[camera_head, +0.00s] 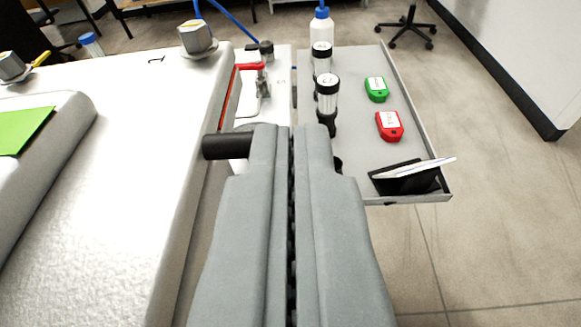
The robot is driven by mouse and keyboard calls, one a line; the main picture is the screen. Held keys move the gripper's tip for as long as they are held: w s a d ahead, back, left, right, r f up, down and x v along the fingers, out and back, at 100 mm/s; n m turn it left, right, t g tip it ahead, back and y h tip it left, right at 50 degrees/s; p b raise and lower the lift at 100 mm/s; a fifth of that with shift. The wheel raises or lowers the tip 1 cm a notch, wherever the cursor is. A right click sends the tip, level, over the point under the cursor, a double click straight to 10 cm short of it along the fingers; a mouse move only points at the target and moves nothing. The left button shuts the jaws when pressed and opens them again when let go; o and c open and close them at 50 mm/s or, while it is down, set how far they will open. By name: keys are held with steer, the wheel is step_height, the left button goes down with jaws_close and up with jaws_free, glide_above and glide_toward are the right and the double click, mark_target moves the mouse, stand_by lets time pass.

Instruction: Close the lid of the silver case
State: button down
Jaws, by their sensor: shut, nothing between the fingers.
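A large pale silver body (120,190), which looks like the silver case or its lid, fills the left of the view. Its right edge runs beside my gripper. I cannot tell from this view whether the lid is open. My gripper (290,130) points forward in the middle of the view, its two grey fingers pressed together and empty. A black cylindrical part (226,146) sticks out just left of the fingertips, by the edge of the silver body. Whether the fingers touch it is unclear. The fingers hide what lies directly beneath them.
A grey tray (355,75) at the right holds a white bottle (321,32), two black-and-white cylinders (326,95), a green tag (376,88), a red tag (389,126) and a black card holder (405,179). A red-handled clamp (262,80) stands behind.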

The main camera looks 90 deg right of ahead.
steer(key=r+v, duration=0.1)
steer(key=v, duration=0.9)
steer(key=shift+s+r, duration=0.3)
steer(key=shift+s, duration=0.05)
